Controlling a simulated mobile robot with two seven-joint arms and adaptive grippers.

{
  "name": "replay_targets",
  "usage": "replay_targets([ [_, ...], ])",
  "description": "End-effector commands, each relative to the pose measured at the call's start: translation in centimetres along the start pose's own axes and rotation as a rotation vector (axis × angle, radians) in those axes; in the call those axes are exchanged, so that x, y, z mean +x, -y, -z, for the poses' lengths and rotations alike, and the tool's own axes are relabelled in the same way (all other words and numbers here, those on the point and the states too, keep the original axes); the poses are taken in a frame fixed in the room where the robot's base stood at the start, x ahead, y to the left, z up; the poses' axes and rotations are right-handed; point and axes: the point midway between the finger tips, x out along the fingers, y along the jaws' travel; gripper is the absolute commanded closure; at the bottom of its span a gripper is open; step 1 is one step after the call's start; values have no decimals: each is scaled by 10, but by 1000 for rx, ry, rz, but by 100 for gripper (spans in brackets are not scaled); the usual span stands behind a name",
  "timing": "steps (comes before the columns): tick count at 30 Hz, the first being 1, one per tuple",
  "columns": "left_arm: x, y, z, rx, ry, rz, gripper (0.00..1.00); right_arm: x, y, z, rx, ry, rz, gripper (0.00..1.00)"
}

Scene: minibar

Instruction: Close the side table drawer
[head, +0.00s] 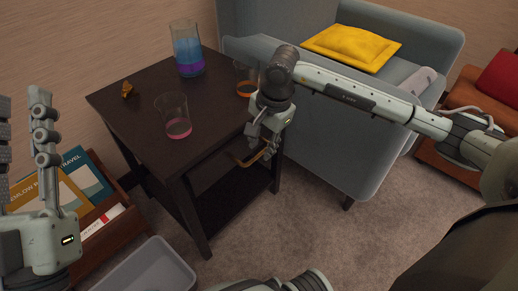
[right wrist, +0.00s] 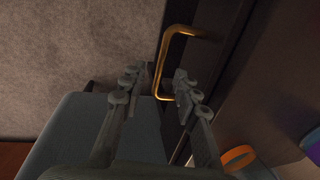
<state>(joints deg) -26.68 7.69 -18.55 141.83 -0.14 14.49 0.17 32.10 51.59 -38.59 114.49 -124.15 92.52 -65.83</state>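The dark side table (head: 140,100) stands left of centre in the head view. Its drawer's brass handle (head: 240,161) shows on the side facing right, partly hidden by my right gripper. How far the drawer stands out is hard to tell. My right gripper (head: 262,148) is at the handle, pointing down. In the right wrist view its fingers (right wrist: 156,80) are apart, and the handle (right wrist: 180,30) shows between and beyond the tips; contact cannot be told. My left gripper (head: 24,105) is raised at the left edge, fingers apart and empty.
On the table stand a blue-purple glass (head: 187,50), a pink-bottomed glass (head: 173,117), an orange-bottomed glass (head: 246,80) near my right arm, and a small golden object (head: 127,90). A grey sofa (head: 335,140) stands close behind. A book crate (head: 112,235) and grey bin (head: 150,268) are in front.

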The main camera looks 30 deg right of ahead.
Motion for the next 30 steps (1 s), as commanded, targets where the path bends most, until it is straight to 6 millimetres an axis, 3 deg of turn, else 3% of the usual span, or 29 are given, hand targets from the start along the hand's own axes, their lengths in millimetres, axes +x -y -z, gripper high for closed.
replay_targets([
  [4, -1, 1, 4, 2, -31, 1, 69, 15, 0, -1, 1, 2, 0, 69],
  [13, 0, 1, 6, 3, -42, 1, 69, 18, 0, 0, -1, 2, 1, 69],
  [21, 0, 1, 6, 3, -42, 1, 69, 18, 0, -1, -1, 2, 1, 100],
  [30, 0, 1, 6, 3, -42, 1, 69, 17, 0, -1, -1, 2, 1, 100],
])
